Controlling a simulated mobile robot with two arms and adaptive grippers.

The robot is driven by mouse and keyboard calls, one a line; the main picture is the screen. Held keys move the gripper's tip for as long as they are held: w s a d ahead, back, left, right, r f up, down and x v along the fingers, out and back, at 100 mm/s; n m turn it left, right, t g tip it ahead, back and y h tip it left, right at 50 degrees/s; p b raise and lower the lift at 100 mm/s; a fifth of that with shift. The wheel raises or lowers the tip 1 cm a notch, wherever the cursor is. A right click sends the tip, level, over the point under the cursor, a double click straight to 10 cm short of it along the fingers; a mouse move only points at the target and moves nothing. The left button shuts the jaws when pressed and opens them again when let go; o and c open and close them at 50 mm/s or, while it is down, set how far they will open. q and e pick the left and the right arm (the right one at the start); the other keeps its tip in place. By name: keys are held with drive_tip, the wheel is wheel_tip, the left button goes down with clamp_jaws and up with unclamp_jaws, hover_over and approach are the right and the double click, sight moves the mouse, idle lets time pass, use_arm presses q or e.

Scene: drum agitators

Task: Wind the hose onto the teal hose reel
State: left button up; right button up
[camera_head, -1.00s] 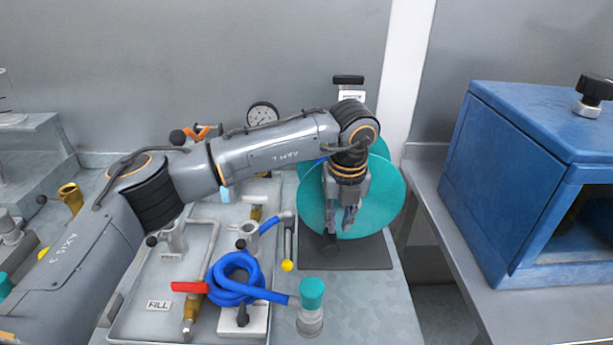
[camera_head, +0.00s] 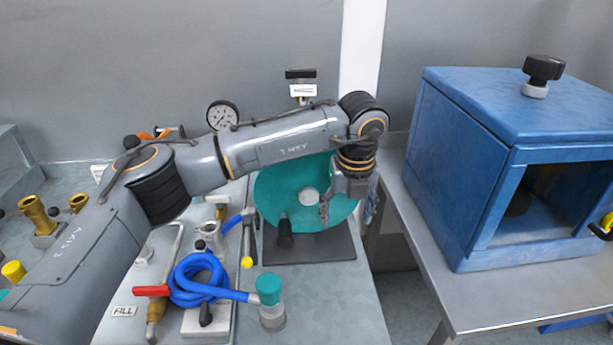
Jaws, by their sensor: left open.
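The teal hose reel (camera_head: 272,192) stands upright on a dark base plate near the bench's right edge. Its pale hub shows at the middle of the disc, and a black crank handle (camera_head: 285,238) hangs at its lower front. The blue hose (camera_head: 181,285) lies coiled on the tray side of the bench, running to a teal-capped fitting (camera_head: 269,290). My left gripper (camera_head: 347,212) points down in front of the reel's right edge. It is open and empty. My left arm covers the reel's top. My right gripper is not in view.
A blue box cabinet (camera_head: 480,160) with an open front and black knob stands on a separate table to the right. A gap separates the tables. A gauge (camera_head: 222,115) is behind my arm.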

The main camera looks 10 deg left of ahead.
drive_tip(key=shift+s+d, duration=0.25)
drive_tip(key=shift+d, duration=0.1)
use_arm(q)
drive_tip(key=shift+r, duration=0.15)
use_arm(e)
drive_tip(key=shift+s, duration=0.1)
use_arm(q)
wheel_tip(320, 180, up, 9)
drive_tip(key=s+p, duration=0.1)
drive_tip(key=p, duration=0.2)
drive_tip(key=shift+d+p, duration=0.15)
drive_tip(key=shift+p, duration=0.2)
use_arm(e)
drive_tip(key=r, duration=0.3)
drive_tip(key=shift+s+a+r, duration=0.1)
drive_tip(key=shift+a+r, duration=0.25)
use_arm(q)
drive_tip(key=shift+f, duration=0.2)
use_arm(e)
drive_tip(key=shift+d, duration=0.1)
